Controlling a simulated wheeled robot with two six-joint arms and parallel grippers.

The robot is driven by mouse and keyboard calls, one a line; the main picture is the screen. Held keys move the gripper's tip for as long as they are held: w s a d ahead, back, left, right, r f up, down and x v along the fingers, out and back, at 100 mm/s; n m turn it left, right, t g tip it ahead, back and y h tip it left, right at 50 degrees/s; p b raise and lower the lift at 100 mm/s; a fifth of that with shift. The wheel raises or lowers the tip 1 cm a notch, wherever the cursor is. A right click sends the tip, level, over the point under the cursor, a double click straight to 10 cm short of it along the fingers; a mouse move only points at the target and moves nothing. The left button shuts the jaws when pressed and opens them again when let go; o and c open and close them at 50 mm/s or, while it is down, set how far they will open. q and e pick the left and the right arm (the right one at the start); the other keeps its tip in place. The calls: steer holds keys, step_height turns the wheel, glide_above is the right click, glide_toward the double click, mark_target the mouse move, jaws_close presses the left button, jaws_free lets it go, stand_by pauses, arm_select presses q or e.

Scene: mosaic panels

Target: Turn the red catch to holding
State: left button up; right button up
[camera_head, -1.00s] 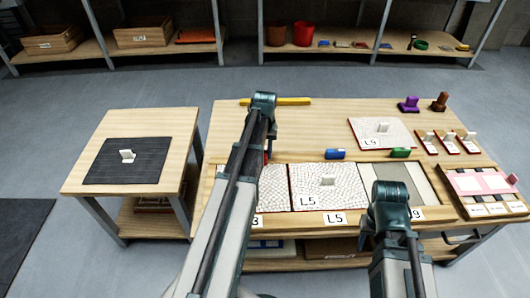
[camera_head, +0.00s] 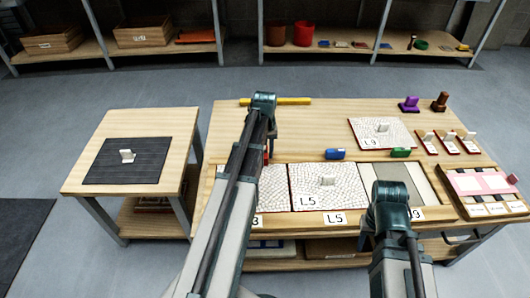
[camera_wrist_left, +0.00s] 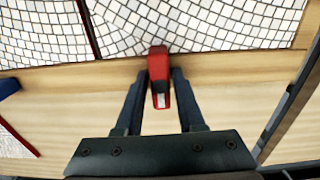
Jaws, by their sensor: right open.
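The red catch (camera_wrist_left: 159,62) sits on the pale wooden rail at the edge of a white mosaic panel in the left wrist view. It points from the panel toward my palm, with a pale mark near its lower end. My left gripper (camera_wrist_left: 161,78) has one finger on each side of it, very close. I cannot tell whether both fingers touch it. In the head view, only a bit of red-orange shows beside my left arm. My right gripper (camera_head: 368,238) is open, low over the bench front, mostly hidden by its own wrist.
A blue catch (camera_head: 335,154) and a green catch (camera_head: 400,153) lie along the same rail. A yellow bar (camera_head: 290,101) lies at the back. A side table (camera_head: 180,130) holds a dark panel.

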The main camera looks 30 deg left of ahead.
mark_target(265, 152)
arm_select(q)
steer(key=shift+o, duration=1.1)
step_height(265, 152, up, 14)
steer(key=p, duration=1.3)
steer(key=shift+p, duration=0.4)
steer(key=shift+f, duration=0.1)
